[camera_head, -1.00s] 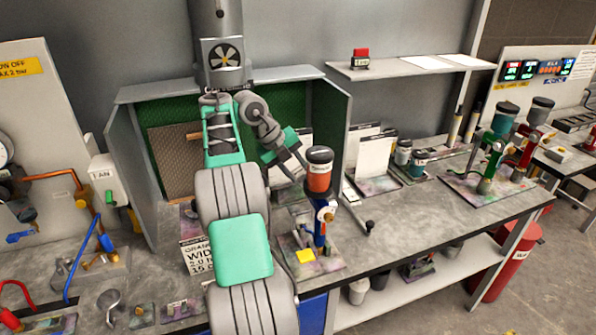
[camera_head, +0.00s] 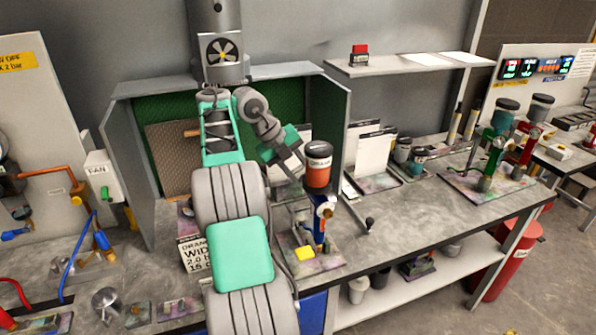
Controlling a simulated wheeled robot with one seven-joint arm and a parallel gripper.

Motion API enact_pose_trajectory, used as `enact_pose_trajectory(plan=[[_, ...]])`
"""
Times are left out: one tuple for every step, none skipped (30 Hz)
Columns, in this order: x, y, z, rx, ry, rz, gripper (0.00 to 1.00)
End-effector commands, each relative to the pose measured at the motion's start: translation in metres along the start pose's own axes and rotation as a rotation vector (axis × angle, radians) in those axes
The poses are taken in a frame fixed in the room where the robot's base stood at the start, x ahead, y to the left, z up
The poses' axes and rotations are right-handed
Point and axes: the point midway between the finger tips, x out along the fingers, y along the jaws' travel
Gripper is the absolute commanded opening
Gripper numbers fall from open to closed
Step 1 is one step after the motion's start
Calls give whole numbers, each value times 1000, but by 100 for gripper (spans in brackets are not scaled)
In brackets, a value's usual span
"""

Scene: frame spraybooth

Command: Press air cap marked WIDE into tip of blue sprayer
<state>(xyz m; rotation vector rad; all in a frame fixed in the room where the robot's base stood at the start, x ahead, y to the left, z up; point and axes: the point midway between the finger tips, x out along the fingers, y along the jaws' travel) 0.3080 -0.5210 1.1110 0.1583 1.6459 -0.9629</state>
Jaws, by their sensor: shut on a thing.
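The blue sprayer (camera_head: 319,226) stands upright in a stand at the front of the bench, with an orange, dark-lidded cup (camera_head: 318,172) on top. A brass-coloured fitting shows at its upper body. My arm reaches over the bench and bends down towards it. My gripper (camera_head: 301,181) is just left of the cup, close to the sprayer's upper part. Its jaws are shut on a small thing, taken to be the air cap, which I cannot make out. The sprayer's tip and any contact are hidden or too small to tell.
The spray booth (camera_head: 333,110) is behind. Green (camera_head: 492,160) and red (camera_head: 524,150) sprayers stand at right. The bench between is mostly clear.

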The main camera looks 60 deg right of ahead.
Motion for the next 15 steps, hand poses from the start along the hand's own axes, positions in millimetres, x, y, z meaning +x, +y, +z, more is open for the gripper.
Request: enact_pose_trajectory(plan=[[1,1,-1,0,0,0,0],[1,1,-2,0,0,0,0],[1,1,-2,0,1,0,0],[1,1,-3,1,1,0,0],[1,1,-4,1,1,0,0],[1,1,-4,1,1,0,0],[1,1,-5,1,1,0,0],[1,0,-6,1,0,0,0],[1,0,-6,1,0,0,0],[1,0,-7,1,0,0,0],[1,0,-8,1,0,0,0],[1,0,-8,0,0,0,0],[1,0,-9,0,0,0,0],[1,0,-9,0,0,0,0],[1,0,-10,0,0,0,0]])
